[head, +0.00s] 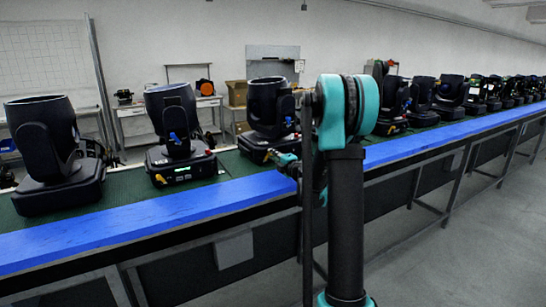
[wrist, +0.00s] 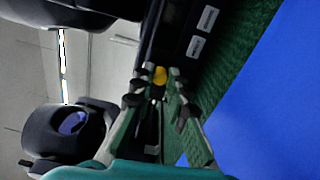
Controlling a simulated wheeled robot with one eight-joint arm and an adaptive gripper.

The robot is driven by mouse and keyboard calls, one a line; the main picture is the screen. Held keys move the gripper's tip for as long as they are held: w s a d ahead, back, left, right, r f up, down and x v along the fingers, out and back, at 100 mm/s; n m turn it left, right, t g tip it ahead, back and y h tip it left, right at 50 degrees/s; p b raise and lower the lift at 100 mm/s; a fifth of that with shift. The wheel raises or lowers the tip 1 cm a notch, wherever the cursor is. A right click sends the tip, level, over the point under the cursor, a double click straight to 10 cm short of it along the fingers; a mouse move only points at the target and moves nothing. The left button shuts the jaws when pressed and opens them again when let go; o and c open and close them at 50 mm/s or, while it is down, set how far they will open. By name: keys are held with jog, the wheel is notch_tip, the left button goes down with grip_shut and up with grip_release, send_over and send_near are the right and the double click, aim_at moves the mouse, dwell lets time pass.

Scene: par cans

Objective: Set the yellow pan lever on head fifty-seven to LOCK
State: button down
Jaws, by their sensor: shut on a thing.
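The yellow pan lever (wrist: 160,75) shows as a small yellow spot between my fingertips, at the base of a black moving-head light, in the wrist view. My gripper (wrist: 157,90) is shut on the lever. In the head view my gripper (head: 286,160) reaches the front of the third light's base (head: 258,146), partly behind my arm. The LOCK marking and the head's number cannot be read. Fingers hide part of the lever, so its setting cannot be told.
Two white labels, one of them a small label (wrist: 196,46), sit on the base beside the lever. Other black lights (head: 46,150) stand in a row along the green bench top. A blue strip (head: 140,218) runs along its front edge. The grey floor at right is clear.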

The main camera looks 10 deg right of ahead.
jog(key=c, duration=1.5)
grip_release()
jog(key=v, duration=1.2)
